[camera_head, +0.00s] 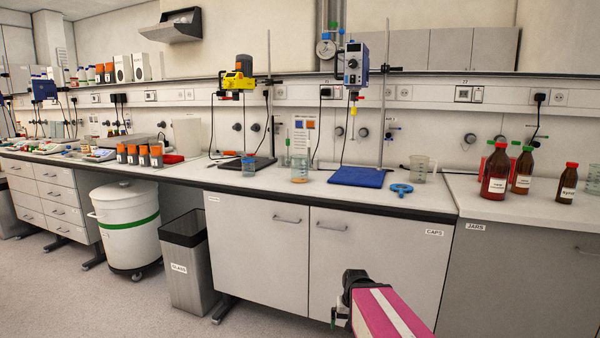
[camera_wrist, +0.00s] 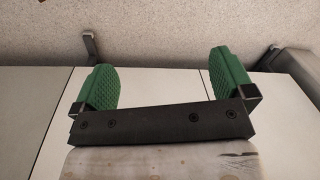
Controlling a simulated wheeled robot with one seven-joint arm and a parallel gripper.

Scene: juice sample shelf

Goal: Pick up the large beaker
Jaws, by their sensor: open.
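A large clear beaker (camera_head: 420,169) with a handle stands upright on the right part of the white bench top. A smaller clear beaker (camera_head: 299,171) with amber liquid in its bottom stands further left, near the front edge. My gripper (camera_head: 341,312) is low in front of the bench cabinets, below the counter and well apart from both beakers. In the wrist view my gripper (camera_wrist: 164,76) has its two green pads spread wide with nothing between them. No beaker shows in the wrist view.
A blue ring (camera_head: 401,189) lies in front of the large beaker, and a blue-based stirrer stand (camera_head: 358,177) is at its left. Brown bottles (camera_head: 496,172) stand to its right. A grey bin (camera_head: 187,260) and white drum (camera_head: 126,228) stand on the floor.

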